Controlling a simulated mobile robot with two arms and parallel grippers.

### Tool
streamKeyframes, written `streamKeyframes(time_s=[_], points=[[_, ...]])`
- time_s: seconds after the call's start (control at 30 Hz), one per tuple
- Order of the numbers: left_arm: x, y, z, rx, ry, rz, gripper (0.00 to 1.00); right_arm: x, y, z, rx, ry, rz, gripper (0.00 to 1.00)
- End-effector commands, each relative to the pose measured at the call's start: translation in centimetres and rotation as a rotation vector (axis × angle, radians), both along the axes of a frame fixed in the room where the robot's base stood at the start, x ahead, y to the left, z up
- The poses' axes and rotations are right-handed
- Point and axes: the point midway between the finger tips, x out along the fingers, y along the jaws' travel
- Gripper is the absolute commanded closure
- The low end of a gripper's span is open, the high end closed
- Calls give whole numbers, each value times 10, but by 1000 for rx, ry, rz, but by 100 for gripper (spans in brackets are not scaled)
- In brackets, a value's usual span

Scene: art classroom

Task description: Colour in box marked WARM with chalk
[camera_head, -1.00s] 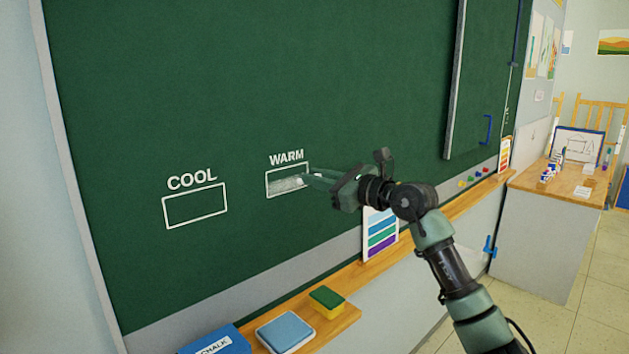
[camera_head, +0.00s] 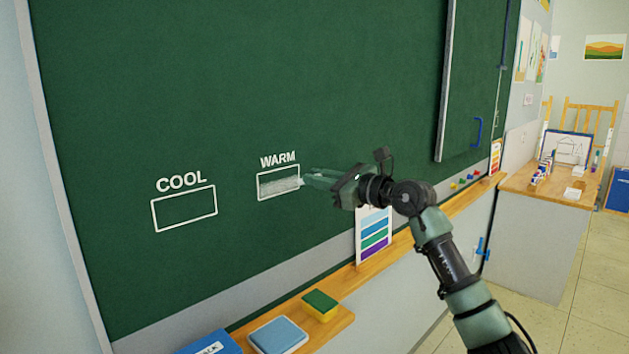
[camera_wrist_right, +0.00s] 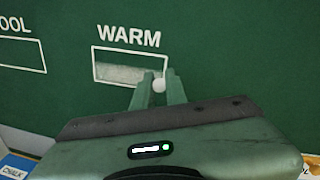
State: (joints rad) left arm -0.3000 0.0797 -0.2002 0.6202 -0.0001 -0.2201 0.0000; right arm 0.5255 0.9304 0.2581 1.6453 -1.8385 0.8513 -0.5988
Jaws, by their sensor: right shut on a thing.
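The WARM box (camera_head: 278,172) is a white outline on the green chalkboard (camera_head: 300,80), under the word WARM. A smeared white chalk band (camera_head: 279,187) covers its lower part; the upper part is bare green. In the right wrist view the WARM box (camera_wrist_right: 128,53) shows the same band. My right gripper (camera_head: 304,181) is shut on a white chalk (camera_wrist_right: 159,84), mostly hidden between the fingers. Its tip is at the box's lower right edge; whether it touches the board I cannot tell. The COOL box (camera_head: 184,210), to the left, is empty. My left gripper is not in view.
Below the board, a wooden ledge (camera_head: 335,321) holds a blue chalk box (camera_head: 208,345), a blue pad (camera_head: 278,335), a green and yellow sponge (camera_head: 320,304) and a colour-stripe card (camera_head: 374,235). A sliding board panel (camera_head: 465,90) stands at the right.

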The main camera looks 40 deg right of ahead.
Motion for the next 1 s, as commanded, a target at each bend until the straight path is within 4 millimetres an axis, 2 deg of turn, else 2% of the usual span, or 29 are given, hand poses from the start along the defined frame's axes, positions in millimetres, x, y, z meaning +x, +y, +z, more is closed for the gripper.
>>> streamKeyframes(time_s=[0.23,0.5,0.83,1.0], points=[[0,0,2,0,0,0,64,0,0,3,-1,-1,0,100],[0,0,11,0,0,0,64,1,0,16,-1,-1,-1,100],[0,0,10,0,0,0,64,1,1,16,0,-1,0,100],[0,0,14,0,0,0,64,1,1,22,-2,-1,0,100]])
